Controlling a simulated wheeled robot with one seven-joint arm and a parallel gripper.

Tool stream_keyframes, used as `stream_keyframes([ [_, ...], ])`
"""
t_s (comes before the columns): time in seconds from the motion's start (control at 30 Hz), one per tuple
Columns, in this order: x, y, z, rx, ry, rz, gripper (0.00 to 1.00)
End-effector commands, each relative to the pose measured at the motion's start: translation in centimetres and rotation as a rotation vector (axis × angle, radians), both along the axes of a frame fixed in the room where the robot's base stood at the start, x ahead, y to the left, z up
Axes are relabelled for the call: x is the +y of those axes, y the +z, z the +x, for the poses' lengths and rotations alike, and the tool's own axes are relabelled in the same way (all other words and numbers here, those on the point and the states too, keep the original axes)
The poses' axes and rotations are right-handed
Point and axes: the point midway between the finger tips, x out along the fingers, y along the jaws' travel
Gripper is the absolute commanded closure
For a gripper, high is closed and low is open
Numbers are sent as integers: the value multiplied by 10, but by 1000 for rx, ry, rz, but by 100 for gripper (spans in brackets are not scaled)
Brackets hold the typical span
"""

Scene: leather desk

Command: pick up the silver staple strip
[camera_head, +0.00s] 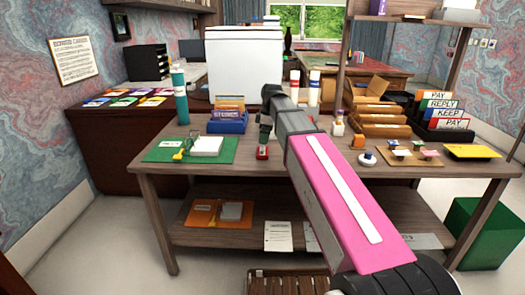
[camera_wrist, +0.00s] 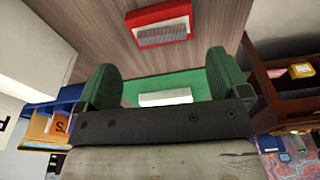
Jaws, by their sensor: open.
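My gripper (camera_wrist: 163,80) is open, with its two dark green fingers apart in the wrist view. Between them lies a green surface with a pale silvery bar (camera_wrist: 165,97) on it, its lower side hidden by my gripper's body. Beyond the fingertips a small red holder (camera_wrist: 160,12) carries a grey ridged block (camera_wrist: 161,35) on the wooden desk. I cannot tell for sure which of these is the staple strip. In the head view my gripper (camera_head: 264,136) points down over the desk, just above the red holder (camera_head: 262,153). Nothing shows gripped.
A blue box of cards (camera_head: 228,122) stands close on the left, beyond a green mat (camera_head: 166,154) with a white pad (camera_head: 207,145). Two white bottles (camera_head: 314,88) and a small bottle (camera_head: 338,124) stand to the right. The desk's front strip (camera_head: 240,171) is clear.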

Motion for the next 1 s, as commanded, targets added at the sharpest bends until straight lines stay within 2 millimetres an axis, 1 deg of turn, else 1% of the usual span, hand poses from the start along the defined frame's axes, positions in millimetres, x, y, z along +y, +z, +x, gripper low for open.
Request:
stream_keyframes([
  [0.17,1,-9,0,0,0,0,6],
  [0.27,2,-18,-1,0,0,0,6],
  [0.4,5,-36,-2,1,0,-1,6],
  [0.53,7,-50,-1,1,0,-1,6],
  [0.63,8,-55,-1,0,0,0,6],
  [0.8,8,-54,-1,-1,0,0,6],
  [0.83,8,-54,-1,-1,0,0,13],
  [0.87,8,-54,-1,-1,0,0,23],
  [0.9,8,-54,-1,-1,0,0,36],
  [0.97,8,-54,-1,-1,0,0,55],
  [1.0,8,-54,-1,0,0,0,60],
])
